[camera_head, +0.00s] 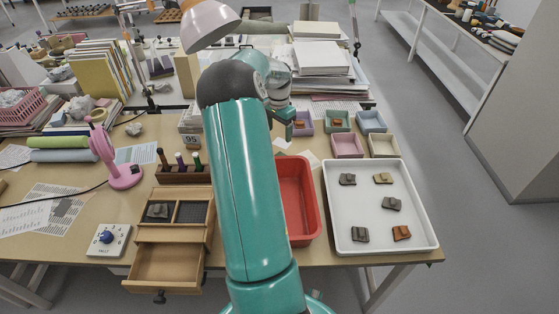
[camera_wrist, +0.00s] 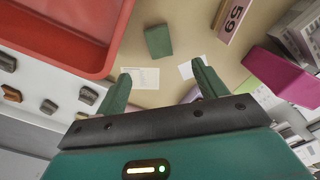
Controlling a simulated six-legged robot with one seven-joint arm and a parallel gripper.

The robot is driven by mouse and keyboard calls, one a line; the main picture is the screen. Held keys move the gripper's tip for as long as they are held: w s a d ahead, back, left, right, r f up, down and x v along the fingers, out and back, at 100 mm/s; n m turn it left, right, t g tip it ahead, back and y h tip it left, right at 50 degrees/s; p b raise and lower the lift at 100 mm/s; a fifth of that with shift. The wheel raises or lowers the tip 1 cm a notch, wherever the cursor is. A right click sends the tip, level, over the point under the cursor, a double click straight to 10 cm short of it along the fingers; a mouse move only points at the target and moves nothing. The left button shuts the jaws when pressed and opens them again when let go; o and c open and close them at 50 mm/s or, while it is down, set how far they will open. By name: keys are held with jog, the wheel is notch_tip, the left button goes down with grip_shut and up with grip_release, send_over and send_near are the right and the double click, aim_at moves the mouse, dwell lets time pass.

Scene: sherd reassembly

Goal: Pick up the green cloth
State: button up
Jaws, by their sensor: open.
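A small dark green block-like piece (camera_wrist: 158,41), which may be the folded green cloth, lies on the tan tabletop in the wrist view. It is beyond my fingertips and roughly between them in the picture, with a visible gap. In the head view my arm appears to hide it. My gripper (camera_wrist: 162,82) is open and empty, its two green fingers spread apart. In the head view only part of my gripper (camera_head: 287,122) shows, above the table behind my arm.
A red tray (camera_wrist: 118,62) is at the upper left in the wrist view; white paper slips (camera_wrist: 140,77) lie nearby. A white tray (camera_head: 380,243) holds several sherds. Small pastel boxes (camera_head: 347,146) stand behind it. A number block (camera_head: 191,141) and pen rack (camera_head: 184,175) stand left of my arm.

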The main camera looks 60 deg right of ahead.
aim_at(280, 155)
notch_tip(280, 155, down, 13)
jog(key=shift+s+r, duration=0.1)
jog(key=shift+r, duration=0.1)
jog(key=c, duration=1.1)
jog(key=shift+r, duration=0.15)
jog(key=shift+c, duration=0.2)
notch_tip(280, 155, up, 10)
jog(key=o, duration=0.5)
jog(key=c, duration=0.3)
jog(key=shift+c, duration=0.2)
